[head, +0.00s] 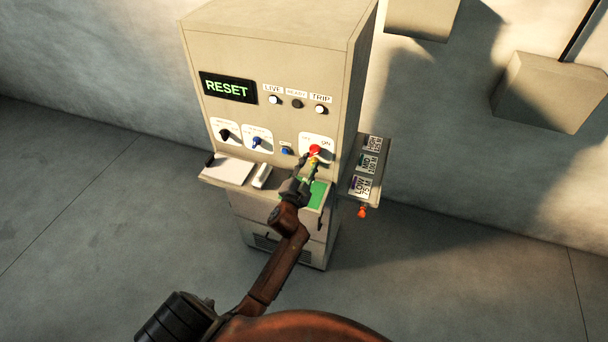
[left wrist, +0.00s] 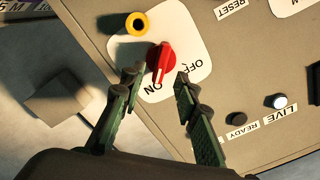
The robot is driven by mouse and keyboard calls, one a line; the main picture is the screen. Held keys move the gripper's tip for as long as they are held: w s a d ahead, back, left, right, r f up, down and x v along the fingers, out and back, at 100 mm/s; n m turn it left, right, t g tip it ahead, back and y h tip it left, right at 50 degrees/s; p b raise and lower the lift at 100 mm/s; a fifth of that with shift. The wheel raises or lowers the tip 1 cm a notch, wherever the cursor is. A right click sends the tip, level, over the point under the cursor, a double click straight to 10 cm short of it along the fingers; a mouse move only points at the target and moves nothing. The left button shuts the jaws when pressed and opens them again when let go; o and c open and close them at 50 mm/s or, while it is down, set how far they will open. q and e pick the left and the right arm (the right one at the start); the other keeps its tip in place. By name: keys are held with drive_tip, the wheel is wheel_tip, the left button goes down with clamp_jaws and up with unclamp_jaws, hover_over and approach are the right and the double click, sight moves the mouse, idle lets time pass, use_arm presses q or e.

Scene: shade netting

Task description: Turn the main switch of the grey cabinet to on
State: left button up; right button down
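The grey cabinet (head: 267,55) stands against the wall. Its main switch (head: 315,150) is a red knob on a white plate with OFF and ON labels. In the left wrist view the red switch (left wrist: 160,60) has a white mark on its lower end, pointing between the labels and nearer ON. A yellow ring with a dark centre (left wrist: 137,23) sits beside it. My left gripper (head: 308,172) is just in front of the switch. In the left wrist view its two fingers (left wrist: 157,80) are apart, one on each side of the knob's lower end; contact is unclear. My right gripper is not in view.
The display (head: 228,87) reads RESET. The LIVE lamp (head: 274,99) and TRIP lamp (head: 320,109) look white; the READY lamp (head: 297,104) is dark. A black knob (head: 224,134) and blue knob (head: 256,142) are left. A shelf (head: 211,182) juts out below; a side panel (head: 356,194) stands right.

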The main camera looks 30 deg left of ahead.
use_arm(q)
drive_tip(key=v, duration=0.7)
drive_tip(key=shift+s, duration=0.3)
